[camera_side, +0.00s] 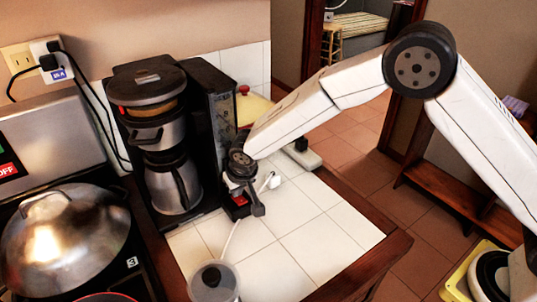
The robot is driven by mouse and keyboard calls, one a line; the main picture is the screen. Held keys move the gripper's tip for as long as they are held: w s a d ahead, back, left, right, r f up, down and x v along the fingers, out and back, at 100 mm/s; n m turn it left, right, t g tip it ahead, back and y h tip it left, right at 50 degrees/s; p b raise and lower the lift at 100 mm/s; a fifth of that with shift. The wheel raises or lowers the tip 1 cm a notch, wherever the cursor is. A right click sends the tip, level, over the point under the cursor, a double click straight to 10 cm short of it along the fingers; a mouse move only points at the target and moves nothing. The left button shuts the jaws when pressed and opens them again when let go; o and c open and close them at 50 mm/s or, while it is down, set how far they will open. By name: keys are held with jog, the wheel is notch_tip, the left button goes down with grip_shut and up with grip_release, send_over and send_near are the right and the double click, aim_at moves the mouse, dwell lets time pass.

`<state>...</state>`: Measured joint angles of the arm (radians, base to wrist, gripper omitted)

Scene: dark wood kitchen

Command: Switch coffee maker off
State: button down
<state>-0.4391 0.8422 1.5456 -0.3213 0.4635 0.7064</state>
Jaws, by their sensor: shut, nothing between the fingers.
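The coffee maker (214,105) is black and silver and stands on the white tiled counter against the wall. Its steel carafe (174,187) sits under the filter basket. My gripper (258,210) points down, shut and empty, at the right of the coffee maker near its lower front corner. A small red part (240,200) shows right beside my gripper at the base of the coffee maker; I cannot tell whether the fingers touch it. The gripper's wrist hides part of this corner.
A stove with a domed lid (66,238) is at the left. An outlet (22,60) is on the wall. The right tiles (330,240) are clear.

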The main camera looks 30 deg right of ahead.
jog(key=shift+s, duration=0.85)
jog(key=shift+r, duration=0.15)
jog(key=shift+r, duration=0.7)
jog(key=v, duration=1.2)
jog(key=shift+w+r, duration=0.15)
jog(key=shift+r, duration=0.15)
jog(key=shift+w+d+r, duration=0.1)
jog(key=shift+w, duration=0.65)
